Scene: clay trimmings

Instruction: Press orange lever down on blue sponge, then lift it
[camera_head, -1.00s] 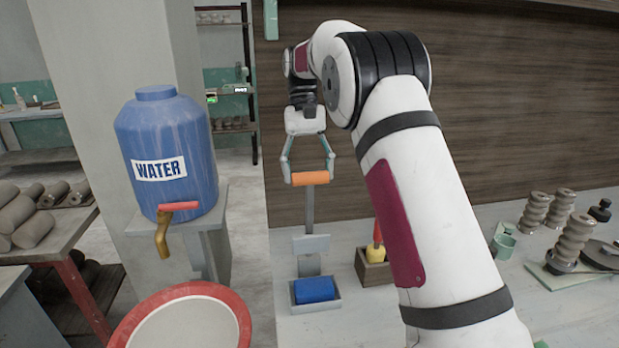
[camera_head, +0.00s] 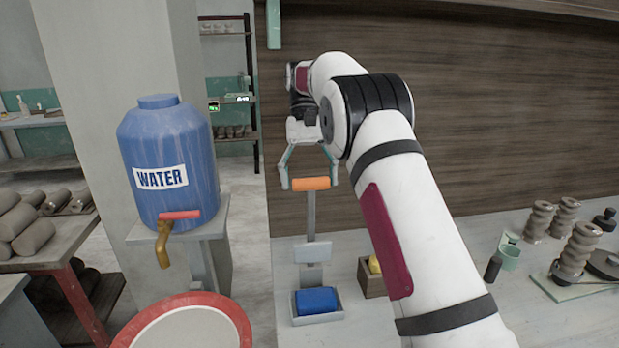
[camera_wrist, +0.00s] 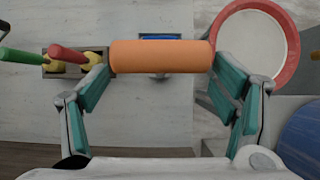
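The orange lever handle (camera_head: 311,184) sits level at the top of an upright grey bar, with a flat grey press plate (camera_head: 312,252) lower on it. The blue sponge (camera_head: 316,300) lies in a grey tray below, with a clear gap under the plate. My gripper (camera_head: 309,182) points down at the handle, its teal fingers spread wide, one beyond each end. In the wrist view the handle (camera_wrist: 162,56) lies between the fingertips, close to both; whether they touch it is unclear. It mostly hides the sponge, leaving a blue sliver (camera_wrist: 160,37).
A wooden tool holder (camera_head: 371,284) stands right of the tray, partly behind my arm. A blue water jug (camera_head: 165,145) stands on a stand at left, and a red-rimmed basin (camera_head: 232,306) is at the front. Clay pieces (camera_head: 578,250) stand at far right.

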